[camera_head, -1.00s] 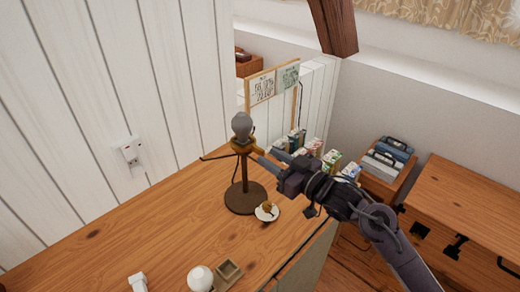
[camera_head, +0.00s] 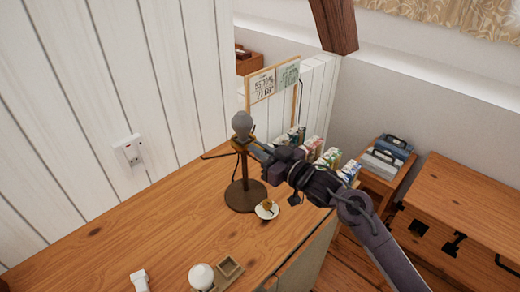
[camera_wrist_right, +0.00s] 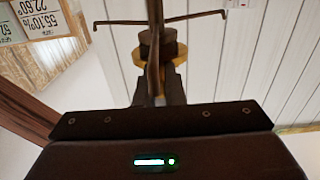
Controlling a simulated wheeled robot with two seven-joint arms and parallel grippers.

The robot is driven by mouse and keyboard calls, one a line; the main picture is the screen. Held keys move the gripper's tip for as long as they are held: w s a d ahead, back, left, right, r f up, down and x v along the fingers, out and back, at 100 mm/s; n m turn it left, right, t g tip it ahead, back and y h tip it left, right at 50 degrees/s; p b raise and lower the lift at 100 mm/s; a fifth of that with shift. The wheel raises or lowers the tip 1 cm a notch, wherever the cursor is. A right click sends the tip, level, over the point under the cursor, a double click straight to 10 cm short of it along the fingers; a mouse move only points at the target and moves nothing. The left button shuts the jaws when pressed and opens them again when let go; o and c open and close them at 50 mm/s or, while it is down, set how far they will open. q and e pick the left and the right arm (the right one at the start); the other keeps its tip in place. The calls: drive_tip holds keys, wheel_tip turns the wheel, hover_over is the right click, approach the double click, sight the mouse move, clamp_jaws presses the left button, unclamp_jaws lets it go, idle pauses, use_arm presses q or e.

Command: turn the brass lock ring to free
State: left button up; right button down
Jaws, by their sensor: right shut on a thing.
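The stand lamp (camera_head: 244,180) stands upright on the wooden desk, with a grey bulb (camera_head: 242,124) on top. The brass lock ring (camera_wrist_right: 178,53) circles the lamp's neck just under the bulb. In the head view it is small and partly covered by my gripper. My right gripper (camera_head: 257,151) reaches in from the right and is shut on the ring. In the right wrist view its two dark fingers (camera_wrist_right: 158,92) lie against the ring, with a dark stem between them. How far the ring is turned cannot be told. My left gripper is not in view.
A small white dish (camera_head: 267,210) sits by the lamp's base. A white bulb (camera_head: 200,275) and a wooden box (camera_head: 230,269) are at the desk's front. Small cartons (camera_head: 330,157) stand behind my right arm. A thin rod sticks out left of the lamp's neck.

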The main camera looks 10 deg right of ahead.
drive_tip(key=shift+w+d, duration=0.1)
drive_tip(key=shift+w+d+n+g+y, duration=0.25)
drive_tip(key=shift+d+n+g+y, duration=0.1)
drive_tip(key=shift+n+g+y, duration=0.45)
drive_tip(key=shift+w+d+n+g+y+b, duration=0.15)
drive_tip(key=shift+n+g+y, duration=0.2)
drive_tip(key=shift+g+y, duration=0.15)
drive_tip(key=shift+w+d+n+g+y+b, duration=0.15)
drive_tip(key=shift+n+g+y, duration=0.25)
drive_tip(key=shift+y, duration=0.2)
drive_tip(key=c, duration=1.5)
unclamp_jaws()
drive_tip(key=shift+a, duration=0.1)
drive_tip(key=shift+s, duration=0.1)
